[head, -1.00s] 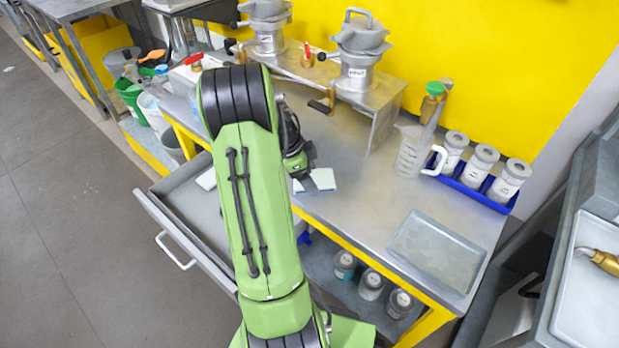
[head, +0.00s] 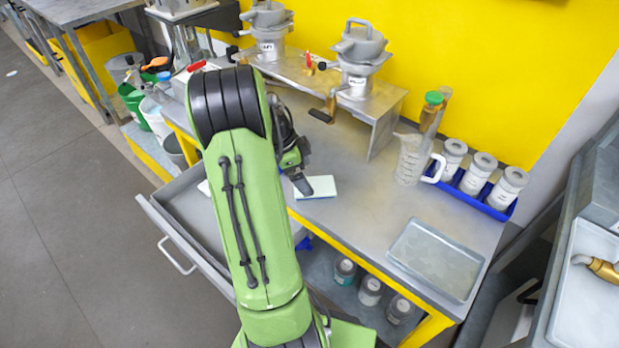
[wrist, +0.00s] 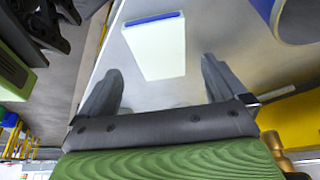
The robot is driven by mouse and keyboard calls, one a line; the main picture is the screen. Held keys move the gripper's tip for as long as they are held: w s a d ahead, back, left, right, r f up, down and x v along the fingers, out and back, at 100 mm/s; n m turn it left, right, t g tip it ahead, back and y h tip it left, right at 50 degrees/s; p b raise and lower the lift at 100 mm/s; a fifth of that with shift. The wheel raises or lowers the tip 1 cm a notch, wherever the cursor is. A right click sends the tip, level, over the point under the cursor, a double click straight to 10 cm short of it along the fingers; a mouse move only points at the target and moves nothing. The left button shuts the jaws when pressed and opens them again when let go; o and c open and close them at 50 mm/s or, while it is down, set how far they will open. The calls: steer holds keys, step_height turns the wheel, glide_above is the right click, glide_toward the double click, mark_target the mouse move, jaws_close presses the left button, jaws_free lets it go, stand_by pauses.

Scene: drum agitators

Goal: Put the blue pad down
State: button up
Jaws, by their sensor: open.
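The blue pad looks pale mint-white with a blue strip along one edge. It lies flat on the grey bench top (head: 352,215) near the front edge, beside the open drawer, in the head view (head: 322,187). In the wrist view the pad (wrist: 157,48) is just beyond my fingertips, apart from both fingers. My gripper (wrist: 163,88) is open and empty, its two dark fingers spread wide. In the head view my gripper (head: 301,180) is at the pad's left side, and my green arm and a finger hide part of that area.
An open drawer (head: 170,222) juts out at the bench's front left. Two metal drum devices (head: 358,58) stand on a raised metal stand behind. A clear jug (head: 410,160), a blue rack (head: 485,203) of jars and a shallow tray (head: 437,258) are to the right. Bench space between is clear.

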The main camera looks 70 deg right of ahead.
steer(key=p+v, duration=0.2)
steer(key=v, duration=0.6)
steer(key=w+a+r+n+t, duration=0.2)
steer(key=w+a+r+n, duration=0.15)
steer(key=a, duration=0.25)
steer(key=w+a+r+n+t+h, duration=0.1)
steer(key=w+a+r+n, duration=0.15)
steer(key=a+n, duration=0.3)
steer(key=w+a+r+n+t, duration=0.2)
steer(key=w+a+r+n, duration=0.15)
steer(key=a, duration=0.25)
steer(key=s+a+n+t+y, duration=0.1)
steer(key=s+a+n+t, duration=0.1)
steer(key=a+n, duration=0.7)
steer(key=s+a+n+t+y, duration=0.1)
steer(key=s+a+n+t, duration=0.1)
steer(key=a+n, duration=0.8)
steer(key=shift+s+a+r+t+y, duration=0.3)
steer(key=shift+s+a+r, duration=0.1)
steer(key=shift+s+a, duration=0.55)
steer(key=shift+w, duration=0.15)
step_height(320, 180, up, 9)
steer(key=p, duration=0.8)
steer(key=shift+p, duration=0.4)
